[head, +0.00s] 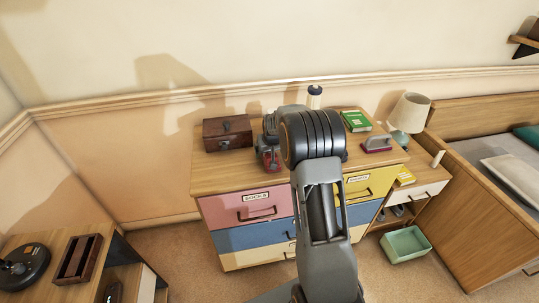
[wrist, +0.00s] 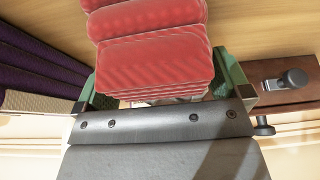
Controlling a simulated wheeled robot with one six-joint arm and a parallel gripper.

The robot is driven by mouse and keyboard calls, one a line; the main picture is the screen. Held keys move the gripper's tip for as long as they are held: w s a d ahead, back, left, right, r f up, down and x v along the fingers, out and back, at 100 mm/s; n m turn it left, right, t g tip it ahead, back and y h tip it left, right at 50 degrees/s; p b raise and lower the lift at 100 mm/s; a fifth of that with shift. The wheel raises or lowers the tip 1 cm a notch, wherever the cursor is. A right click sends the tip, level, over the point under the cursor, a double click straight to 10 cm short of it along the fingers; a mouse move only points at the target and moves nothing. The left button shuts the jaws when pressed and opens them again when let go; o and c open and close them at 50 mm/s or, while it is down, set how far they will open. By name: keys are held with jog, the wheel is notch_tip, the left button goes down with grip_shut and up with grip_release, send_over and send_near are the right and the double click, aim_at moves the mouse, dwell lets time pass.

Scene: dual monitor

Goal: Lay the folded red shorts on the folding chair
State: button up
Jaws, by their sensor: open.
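Folded red cloth (wrist: 150,62), stacked in layers, lies between the two green fingers of my gripper (wrist: 162,88) in the wrist view. My fingers are apart, one on each side of it; I cannot tell whether they touch it. In the head view my gripper is over the dresser top, mostly hidden by my arm, with a small patch of red (head: 264,160) beside it. I cannot tell whether that patch is the cloth. The folding chair does not show in either view.
The dresser (head: 205,181) carries a brown box (head: 227,133), green book (head: 355,121) and red-based iron (head: 376,144). Its pink drawer (head: 235,209) is closed. A nightstand with a lamp (head: 409,112) and a bed (head: 445,215) stand right; a green bin (head: 406,246) is on the floor.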

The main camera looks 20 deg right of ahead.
jog(key=shift+f, duration=0.25)
jog(key=shift+c, duration=0.3)
jog(key=c, duration=1.1)
